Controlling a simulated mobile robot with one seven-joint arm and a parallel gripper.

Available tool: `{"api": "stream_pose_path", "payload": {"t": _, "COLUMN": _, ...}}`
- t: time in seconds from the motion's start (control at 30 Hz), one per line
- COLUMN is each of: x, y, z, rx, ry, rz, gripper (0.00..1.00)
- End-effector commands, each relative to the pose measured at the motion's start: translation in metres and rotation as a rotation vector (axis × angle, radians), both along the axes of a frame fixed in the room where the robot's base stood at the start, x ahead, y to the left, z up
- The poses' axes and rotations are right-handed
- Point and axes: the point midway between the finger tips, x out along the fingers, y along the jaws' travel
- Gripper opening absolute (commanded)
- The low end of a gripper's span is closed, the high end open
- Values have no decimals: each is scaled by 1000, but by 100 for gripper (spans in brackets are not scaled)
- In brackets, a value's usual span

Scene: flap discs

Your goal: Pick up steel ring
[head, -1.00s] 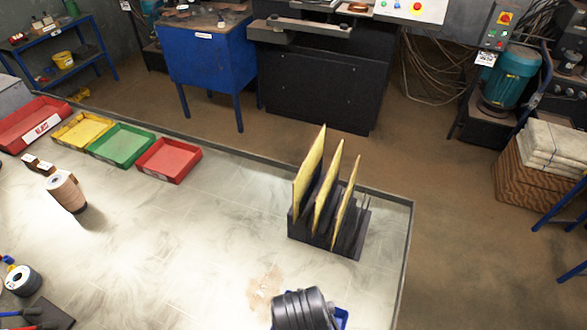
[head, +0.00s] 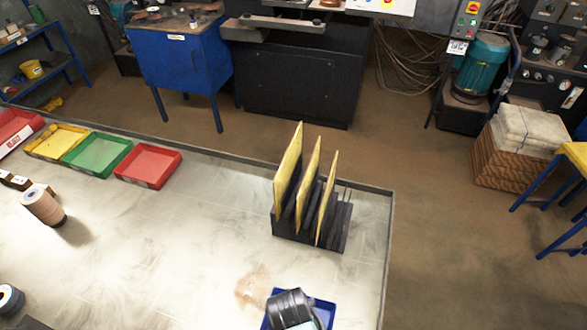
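I cannot pick out a steel ring for certain. A dark roll with a pale ring-shaped end (head: 10,299) lies at the lower left edge, partly cut off; I cannot tell its material. A dark, ribbed, rounded part with a pale grey piece, seemingly the end of my arm (head: 291,309), shows at the bottom over a blue tray (head: 328,308). No fingertips can be made out, and whether anything is held is hidden. The part covers most of the tray's inside.
A black rack (head: 285,231) holds upright yellow sheets near the table's right edge. Red (head: 148,181), green (head: 97,171) and yellow (head: 55,157) bins line the back edge. A brown disc stack (head: 43,206) stands at left. The table middle is clear.

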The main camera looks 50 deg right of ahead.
Motion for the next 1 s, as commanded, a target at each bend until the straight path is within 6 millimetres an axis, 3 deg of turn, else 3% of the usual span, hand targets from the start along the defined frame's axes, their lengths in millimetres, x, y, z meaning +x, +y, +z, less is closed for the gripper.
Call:
{"api": "stream_pose_path", "payload": {"t": 0.17, "x": 0, "y": 0, "z": 0, "rx": -1, "ry": -1, "rz": 0, "gripper": 70}}
{"api": "stream_pose_path", "payload": {"t": 0.57, "x": 0, "y": 0, "z": 0, "rx": 0, "ry": 0, "rz": 0, "gripper": 0}}
{"api": "stream_pose_path", "payload": {"t": 0.87, "x": 0, "y": 0, "z": 1, "rx": -1, "ry": -1, "rz": 0, "gripper": 0}}
{"api": "stream_pose_path", "payload": {"t": 1.0, "x": 1, "y": 0, "z": 13, "rx": -2, "ry": -2, "rz": 0, "gripper": 0}}
